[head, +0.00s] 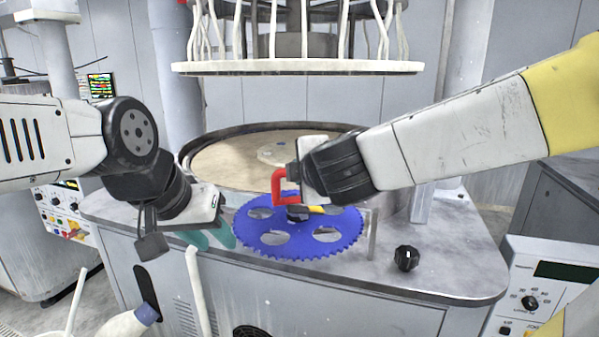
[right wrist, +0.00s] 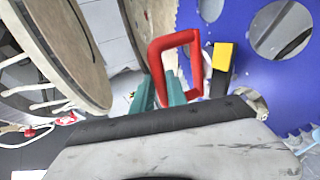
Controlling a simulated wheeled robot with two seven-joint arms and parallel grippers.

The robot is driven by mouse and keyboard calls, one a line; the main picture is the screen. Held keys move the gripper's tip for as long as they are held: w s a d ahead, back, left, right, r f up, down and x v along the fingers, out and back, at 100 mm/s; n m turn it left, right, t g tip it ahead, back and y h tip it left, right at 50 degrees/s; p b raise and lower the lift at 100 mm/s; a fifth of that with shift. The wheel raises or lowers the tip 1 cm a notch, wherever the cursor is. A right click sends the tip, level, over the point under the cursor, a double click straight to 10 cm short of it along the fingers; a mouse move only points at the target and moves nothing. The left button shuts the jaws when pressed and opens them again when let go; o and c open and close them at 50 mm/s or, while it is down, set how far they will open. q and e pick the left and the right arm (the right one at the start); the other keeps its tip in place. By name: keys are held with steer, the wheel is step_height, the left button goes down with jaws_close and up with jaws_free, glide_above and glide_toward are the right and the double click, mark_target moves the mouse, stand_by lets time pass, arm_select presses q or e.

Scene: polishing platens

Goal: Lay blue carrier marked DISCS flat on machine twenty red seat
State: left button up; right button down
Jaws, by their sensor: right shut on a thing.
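A blue toothed carrier disc (head: 262,240) with several round holes hangs nearly flat over the grey machine deck, in front of the round platen. No DISCS marking is legible. A red loop handle (head: 277,186) and a small yellow block (right wrist: 222,56) stand at the carrier's middle. My right gripper (right wrist: 160,92) has its teal fingers closed at the red handle; in the head view its wrist hides them. My left gripper (head: 213,238) is open, its teal fingers apart and empty, beside the carrier's left edge. I see no red seat and no machine number.
The round platen (head: 215,165) lies behind the carrier, under a raised upper plate (head: 300,67) with white hoses. A black knob (head: 406,258) stands on the deck (head: 455,250) at right. A control panel (head: 530,300) is at lower right. The deck's right part is otherwise clear.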

steer(key=shift+w, duration=16.55)
steer(key=w+f, duration=0.3)
steer(key=f, duration=0.3)
steer(key=shift+f, duration=0.4)
